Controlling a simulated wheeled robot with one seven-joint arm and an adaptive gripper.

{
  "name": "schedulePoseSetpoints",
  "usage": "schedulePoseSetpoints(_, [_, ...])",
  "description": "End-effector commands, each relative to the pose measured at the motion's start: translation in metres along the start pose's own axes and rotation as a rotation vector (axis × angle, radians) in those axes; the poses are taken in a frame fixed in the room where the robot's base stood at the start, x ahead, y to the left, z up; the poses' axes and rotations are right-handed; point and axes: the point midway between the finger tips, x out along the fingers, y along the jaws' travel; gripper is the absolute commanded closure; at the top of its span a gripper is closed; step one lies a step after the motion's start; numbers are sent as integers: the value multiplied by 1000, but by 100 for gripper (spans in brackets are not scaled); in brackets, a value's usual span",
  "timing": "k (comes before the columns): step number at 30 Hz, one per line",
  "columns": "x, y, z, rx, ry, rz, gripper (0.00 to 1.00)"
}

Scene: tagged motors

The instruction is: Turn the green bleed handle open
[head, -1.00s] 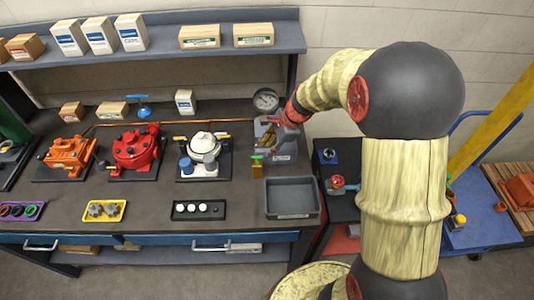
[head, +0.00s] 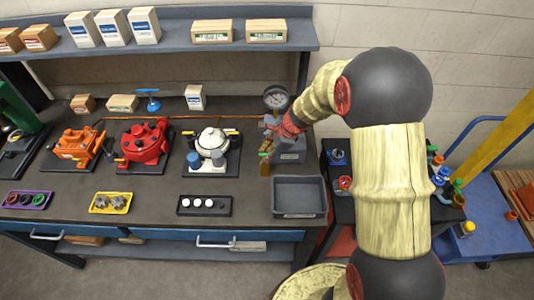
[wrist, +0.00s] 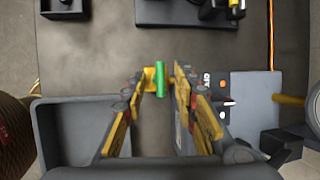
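The green bleed handle (wrist: 160,78) shows in the wrist view as a short green bar on a yellow fitting (wrist: 149,82). In the head view the handle (head: 263,155) is small and partly covered, above a brass-coloured block (head: 265,169) at the front left of the grey gauge unit (head: 290,156). My gripper (wrist: 158,82) is open, with one yellow finger on each side of the handle. A gap shows on both sides, and I cannot tell how far the fingertips are above it. In the head view my gripper (head: 270,146) is just over the handle.
A pressure gauge (head: 276,98) stands behind my gripper. An empty grey bin (head: 299,211) sits in front of the gauge unit. A black plate with the white-topped motor (head: 212,143) is to the left. Bare bench top lies between that plate and the unit.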

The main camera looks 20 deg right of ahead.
Motion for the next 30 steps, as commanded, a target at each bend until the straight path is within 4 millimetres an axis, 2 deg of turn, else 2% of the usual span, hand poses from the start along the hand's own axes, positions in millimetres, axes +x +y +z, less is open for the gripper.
schedulePoseSetpoints(5, [0, 0, 0, -1, 0, 0, 71])
schedulePoseSetpoints(20, [0, 0, 0, -1, 0, 0, 100])
schedulePoseSetpoints(30, [-1, -1, 0, -2, 0, -1, 100])
